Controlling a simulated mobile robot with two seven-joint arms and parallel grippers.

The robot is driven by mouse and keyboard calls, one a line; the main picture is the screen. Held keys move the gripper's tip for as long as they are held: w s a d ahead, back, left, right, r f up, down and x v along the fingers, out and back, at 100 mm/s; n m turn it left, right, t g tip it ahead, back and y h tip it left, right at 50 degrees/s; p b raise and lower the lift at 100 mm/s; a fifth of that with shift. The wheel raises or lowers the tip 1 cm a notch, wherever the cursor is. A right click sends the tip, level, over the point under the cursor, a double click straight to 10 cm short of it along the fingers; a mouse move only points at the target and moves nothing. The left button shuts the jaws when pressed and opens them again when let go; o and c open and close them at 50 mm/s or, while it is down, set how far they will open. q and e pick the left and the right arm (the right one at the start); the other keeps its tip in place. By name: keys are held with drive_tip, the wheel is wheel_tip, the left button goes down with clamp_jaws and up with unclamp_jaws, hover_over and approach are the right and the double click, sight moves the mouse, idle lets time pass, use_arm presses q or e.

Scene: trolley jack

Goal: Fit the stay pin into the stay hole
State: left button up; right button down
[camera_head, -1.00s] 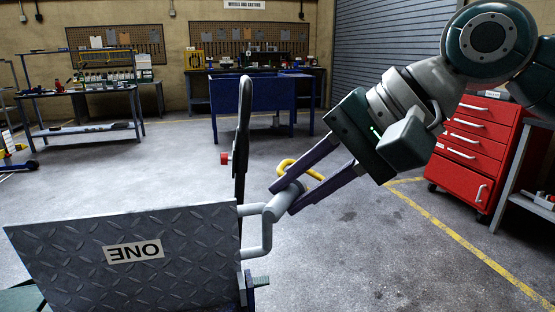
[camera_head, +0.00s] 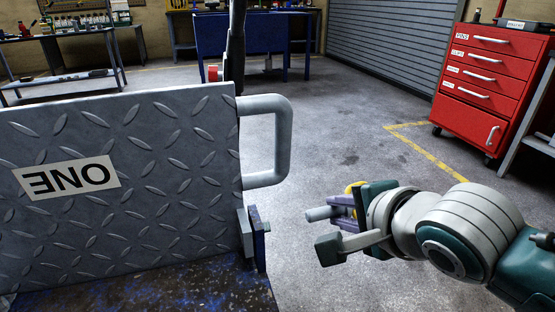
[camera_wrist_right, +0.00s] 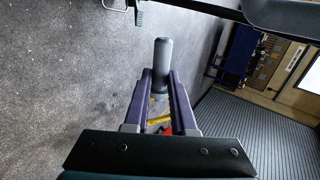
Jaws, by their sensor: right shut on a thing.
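The grey stay pin (camera_head: 320,213) is held in my right gripper (camera_head: 342,209), low at right of centre in the head view. Its bare round end points left toward a small upright bracket (camera_head: 257,240) at the plate's lower right corner, with a clear gap between. In the right wrist view the pin (camera_wrist_right: 163,58) stands out between the tips of my shut-on-it fingers (camera_wrist_right: 160,92). A yellow part (camera_wrist_right: 158,120), seemingly the pin's ring, shows behind it. I cannot make out the stay hole. My left gripper is not in view.
A large tread plate (camera_head: 125,190) marked ONE, upside down, fills the left, with a grey loop handle (camera_head: 282,140) on its right edge. A black lever (camera_head: 236,50) with a red knob (camera_head: 213,73) rises behind. A red tool chest (camera_head: 480,85) stands far right. Floor between is clear.

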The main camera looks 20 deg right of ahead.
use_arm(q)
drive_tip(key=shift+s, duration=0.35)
use_arm(e)
drive_tip(key=shift+s, duration=0.2)
use_arm(q)
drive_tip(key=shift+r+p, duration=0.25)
drive_tip(key=shift+p, duration=0.05)
use_arm(e)
drive_tip(key=shift+a+r, duration=0.1)
drive_tip(key=shift+r, duration=0.05)
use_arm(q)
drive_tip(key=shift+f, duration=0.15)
use_arm(e)
drive_tip(key=shift+s+a, duration=0.1)
drive_tip(key=shift+a, duration=2.8)
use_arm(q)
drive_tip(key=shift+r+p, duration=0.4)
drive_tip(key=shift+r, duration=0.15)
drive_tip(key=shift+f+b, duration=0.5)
use_arm(e)
drive_tip(key=shift+s+a, duration=0.1)
drive_tip(key=shift+a, duration=2.05)
